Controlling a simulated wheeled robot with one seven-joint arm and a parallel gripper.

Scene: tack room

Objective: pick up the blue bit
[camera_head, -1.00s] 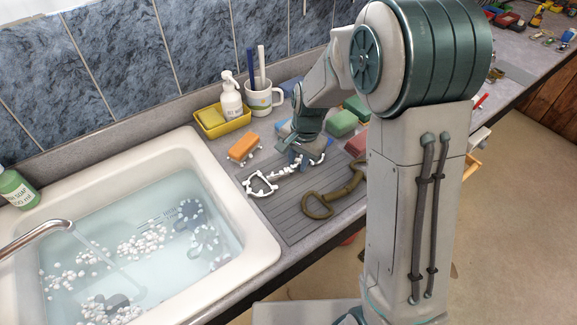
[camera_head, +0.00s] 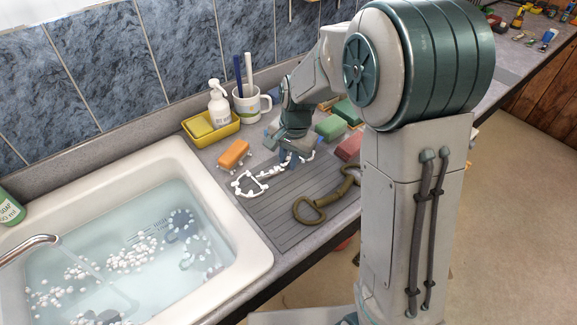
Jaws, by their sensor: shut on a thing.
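A bit covered in white suds (camera_head: 250,184) is at the drainboard, with one ring toward the sink. Suds hide most of its colour, so I cannot tell whether it is blue. My gripper (camera_head: 290,160) points down and is shut on its middle; the fingertips are small and partly hidden. The bit looks slightly raised, but I see no clear gap beneath it. A brown-olive bit (camera_head: 308,209) lies in front on the drainboard. A dark bluish shape with suds (camera_head: 182,227) lies under water in the sink.
The water-filled sink (camera_head: 255,250) is on the left, under a running tap (camera_head: 30,244). An orange sponge (camera_head: 233,154), a yellow tray (camera_head: 228,130) with a soap bottle, and a mug (camera_head: 250,107) stand behind. Green (camera_head: 330,127) and red (camera_head: 348,147) blocks are close on the right.

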